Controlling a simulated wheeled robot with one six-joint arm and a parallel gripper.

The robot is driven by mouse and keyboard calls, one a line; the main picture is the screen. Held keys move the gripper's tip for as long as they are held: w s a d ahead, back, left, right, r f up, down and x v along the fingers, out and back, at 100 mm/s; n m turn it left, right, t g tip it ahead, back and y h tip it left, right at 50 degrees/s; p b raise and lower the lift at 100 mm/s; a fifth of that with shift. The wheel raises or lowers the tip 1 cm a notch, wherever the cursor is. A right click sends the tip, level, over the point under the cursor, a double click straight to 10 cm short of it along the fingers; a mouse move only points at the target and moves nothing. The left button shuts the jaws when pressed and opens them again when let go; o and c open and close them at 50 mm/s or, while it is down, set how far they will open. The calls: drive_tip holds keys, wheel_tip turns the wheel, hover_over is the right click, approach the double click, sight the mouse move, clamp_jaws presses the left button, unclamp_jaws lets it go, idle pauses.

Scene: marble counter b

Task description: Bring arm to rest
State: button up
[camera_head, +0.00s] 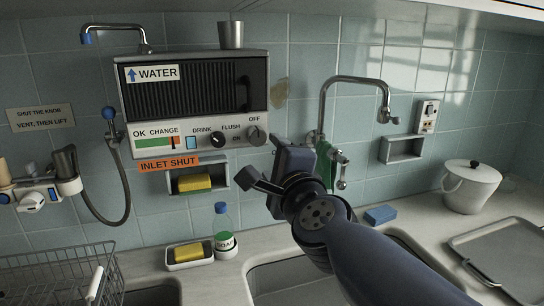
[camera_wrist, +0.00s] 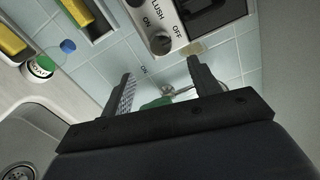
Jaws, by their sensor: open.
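My gripper (camera_wrist: 160,88) is open, its two jaws wide apart in the wrist view with nothing between them but the wall and tap area beyond. In the head view my gripper (camera_head: 262,187) is raised above the sink, in front of the tiled wall. It is below and a little right of the water unit (camera_head: 190,85). My arm reaches in from the lower right corner. The gripper is partly seen side-on there and covers part of a green thing (camera_head: 326,160) by the tap.
A curved tap (camera_head: 352,79) stands right behind my gripper. A soap bottle (camera_head: 223,230) and a yellow sponge (camera_head: 188,252) in a dish are to the left. A blue sponge (camera_head: 380,214), a lidded white pot (camera_head: 471,185) and a tray (camera_head: 505,256) are to the right.

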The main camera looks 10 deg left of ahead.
sight(258, 139)
drive_tip(key=x, duration=1.1)
drive_tip(key=shift+b, duration=0.35)
drive_tip(key=shift+s, duration=0.15)
